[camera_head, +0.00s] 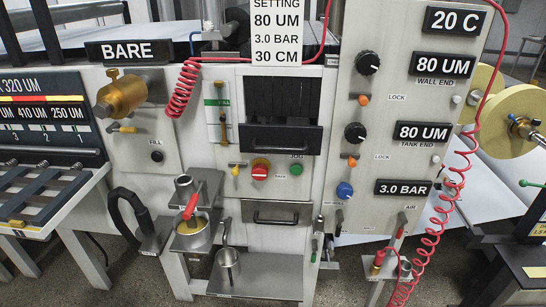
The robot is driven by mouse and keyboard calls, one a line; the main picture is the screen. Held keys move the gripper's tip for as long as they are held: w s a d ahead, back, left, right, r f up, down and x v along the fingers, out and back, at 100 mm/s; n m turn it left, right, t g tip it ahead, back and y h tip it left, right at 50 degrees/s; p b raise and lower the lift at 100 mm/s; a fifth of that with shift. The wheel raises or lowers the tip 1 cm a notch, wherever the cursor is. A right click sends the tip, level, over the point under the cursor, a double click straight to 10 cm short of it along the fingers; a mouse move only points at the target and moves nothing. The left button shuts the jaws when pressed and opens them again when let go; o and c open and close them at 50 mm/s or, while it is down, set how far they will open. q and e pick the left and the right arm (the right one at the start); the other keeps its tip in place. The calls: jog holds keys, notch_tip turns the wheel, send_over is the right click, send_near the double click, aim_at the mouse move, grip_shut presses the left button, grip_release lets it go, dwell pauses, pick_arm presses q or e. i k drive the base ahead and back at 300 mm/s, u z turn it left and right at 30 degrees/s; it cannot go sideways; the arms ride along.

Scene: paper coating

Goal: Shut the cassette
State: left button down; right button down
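Above that face a dark ribbed area (280,98) shows, so the unit appears to stand out from the panel. How far out it is, I cannot tell. Neither of my grippers can be made out in the head view, and nothing is seen touching the cassette.
Below the cassette are a red knob (261,169) and a smaller panel with a handle (276,212). A coiled red hose (181,92) hangs to its left, another (432,235) at right. Cups (191,232) stand on low shelves. A brass valve (121,95) juts out at left.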

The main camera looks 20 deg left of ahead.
aim_at(272, 135)
jog(key=z, duration=0.95)
jog(key=i, duration=0.85)
jog(key=u, duration=0.95)
